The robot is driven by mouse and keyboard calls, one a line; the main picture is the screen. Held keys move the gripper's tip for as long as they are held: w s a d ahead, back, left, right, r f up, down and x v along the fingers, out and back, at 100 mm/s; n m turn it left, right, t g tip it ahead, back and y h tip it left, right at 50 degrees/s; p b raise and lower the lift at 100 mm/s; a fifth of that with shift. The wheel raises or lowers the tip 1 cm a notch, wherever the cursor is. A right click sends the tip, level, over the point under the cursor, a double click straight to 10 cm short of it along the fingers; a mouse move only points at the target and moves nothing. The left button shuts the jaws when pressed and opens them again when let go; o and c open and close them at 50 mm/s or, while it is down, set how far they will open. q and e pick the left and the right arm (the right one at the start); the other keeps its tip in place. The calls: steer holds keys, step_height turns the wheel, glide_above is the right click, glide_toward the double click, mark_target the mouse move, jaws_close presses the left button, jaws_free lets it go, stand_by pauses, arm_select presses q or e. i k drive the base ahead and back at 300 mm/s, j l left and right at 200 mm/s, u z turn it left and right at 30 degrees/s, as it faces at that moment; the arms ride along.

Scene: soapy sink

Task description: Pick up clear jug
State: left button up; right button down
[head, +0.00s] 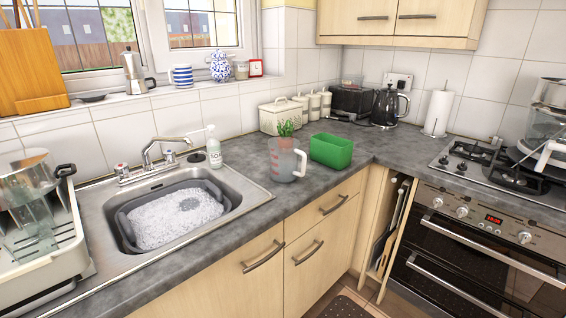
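The clear jug (287,165) stands upright on the grey worktop, just right of the sink. It is see-through, with a pale handle on its right side and reddish colour showing through its upper wall. A green plant (286,129) rises behind or within its rim; I cannot tell which. No gripper can be made out in the head view, and nothing is seen holding the jug.
A green tub (331,150) stands close right of the jug. The sink (237,193) holds a grey basin of suds, with a tap (158,152) and a soap bottle (213,150) behind. A dish rack (72,240) is at left. The worktop front is clear.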

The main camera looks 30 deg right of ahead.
mark_target(284, 152)
steer(key=z, duration=1.35)
